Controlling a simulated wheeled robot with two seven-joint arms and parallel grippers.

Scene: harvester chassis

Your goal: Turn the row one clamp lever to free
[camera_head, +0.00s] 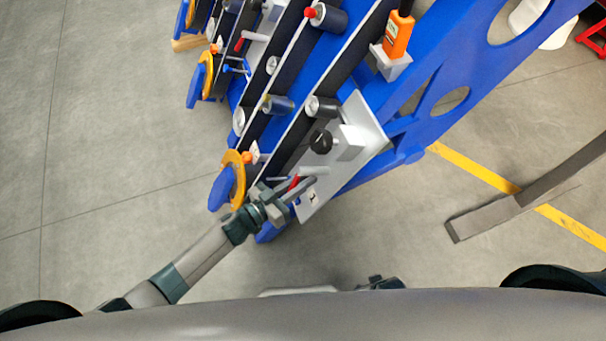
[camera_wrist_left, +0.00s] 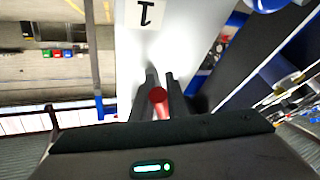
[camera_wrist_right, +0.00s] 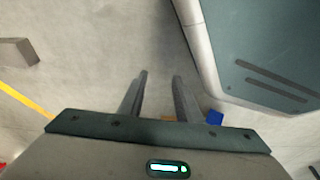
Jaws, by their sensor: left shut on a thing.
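The row one clamp lever is a short lever with a red end (camera_head: 294,183), on the pale grey plate (camera_head: 312,204) at the near end of the blue chassis. My left gripper (camera_head: 286,193) is at it, shut on the lever. In the left wrist view the red end (camera_wrist_left: 158,98) shows between the two dark fingers (camera_wrist_left: 161,82), beside a white label marked 1 (camera_wrist_left: 145,12). The lever's pivot is hidden. My right gripper (camera_wrist_right: 160,82) shows in its own wrist view, fingers apart and empty over bare floor.
A black knob (camera_head: 321,141) and grey block stand on the plate just beyond the lever. A yellow-orange ring with a blue disc (camera_head: 223,189) is close left of my left gripper. An orange device (camera_head: 398,35) sits farther up the chassis. Floor left is clear.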

